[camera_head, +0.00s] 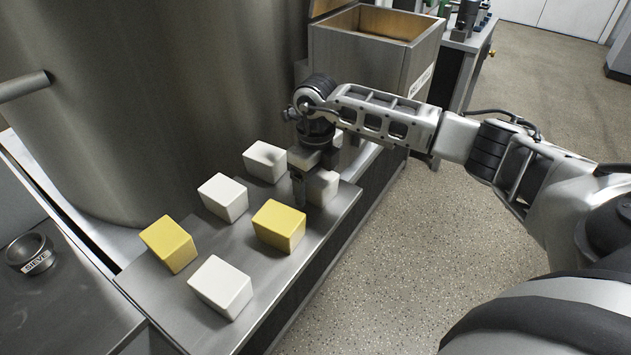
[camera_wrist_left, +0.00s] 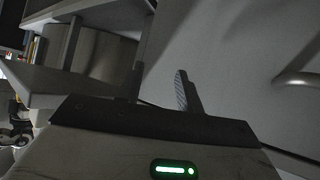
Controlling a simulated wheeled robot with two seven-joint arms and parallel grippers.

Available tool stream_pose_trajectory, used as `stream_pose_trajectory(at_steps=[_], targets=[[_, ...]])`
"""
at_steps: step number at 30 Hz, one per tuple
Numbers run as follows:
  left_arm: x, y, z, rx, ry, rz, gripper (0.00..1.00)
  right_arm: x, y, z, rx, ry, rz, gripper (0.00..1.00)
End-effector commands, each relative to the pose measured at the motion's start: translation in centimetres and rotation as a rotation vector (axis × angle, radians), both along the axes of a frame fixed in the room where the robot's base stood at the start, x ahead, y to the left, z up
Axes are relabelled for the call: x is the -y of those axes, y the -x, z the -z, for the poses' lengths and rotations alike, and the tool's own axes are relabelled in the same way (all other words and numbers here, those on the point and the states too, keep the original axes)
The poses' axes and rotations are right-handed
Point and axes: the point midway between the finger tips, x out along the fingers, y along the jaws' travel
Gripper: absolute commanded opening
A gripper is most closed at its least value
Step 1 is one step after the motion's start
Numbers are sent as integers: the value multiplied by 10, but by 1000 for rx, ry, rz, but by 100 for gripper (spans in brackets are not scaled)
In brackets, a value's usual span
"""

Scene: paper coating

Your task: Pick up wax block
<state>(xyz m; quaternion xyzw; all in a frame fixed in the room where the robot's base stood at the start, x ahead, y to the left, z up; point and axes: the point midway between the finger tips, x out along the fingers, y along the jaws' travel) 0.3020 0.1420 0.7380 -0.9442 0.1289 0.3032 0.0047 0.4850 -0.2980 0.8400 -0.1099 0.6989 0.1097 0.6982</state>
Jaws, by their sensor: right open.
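Pale wax blocks lie on a steel shelf (camera_head: 175,305) in the head view. White ones are a front block (camera_head: 221,287), a middle block (camera_head: 223,197), a back block (camera_head: 265,161) and a block at the right edge (camera_head: 322,189). Two are yellow, a left block (camera_head: 168,243) and a right block (camera_head: 279,226). Another white piece shows partly behind my right wrist. My right gripper (camera_head: 306,185) points down at the right-edge white block, open. One finger shows at its left side; the other is hidden. My left gripper (camera_wrist_left: 160,78) is open and empty in the left wrist view.
A large steel tank (camera_head: 170,100) stands close behind the shelf. An open steel box (camera_head: 385,25) is at the back. A small sieve (camera_head: 30,252) sits at the left. The floor (camera_head: 400,250) to the right is clear.

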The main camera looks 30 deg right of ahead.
Motion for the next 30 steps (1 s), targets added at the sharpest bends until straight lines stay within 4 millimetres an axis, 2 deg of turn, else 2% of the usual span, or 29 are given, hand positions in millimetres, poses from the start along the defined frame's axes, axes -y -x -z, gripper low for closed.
stream_pose_trajectory(at_steps=[5, 11, 21, 23, 30], targets=[[0, 0, 1, -1, 0, 0, 36, 0, 0, 0, 1, 0, 0, 80], [0, 0, 1, -1, 0, 1, 36, 0, 0, 0, 1, 0, 0, 24], [0, 0, 1, -1, 1, 0, 36, 0, -1, -7, 5, -1, 0, 24], [0, 0, 2, -1, 1, 0, 36, 0, -2, -16, 8, -1, 0, 24], [1, -1, 4, 0, 6, -1, 36, 0, -2, -63, 7, 0, 0, 24]])
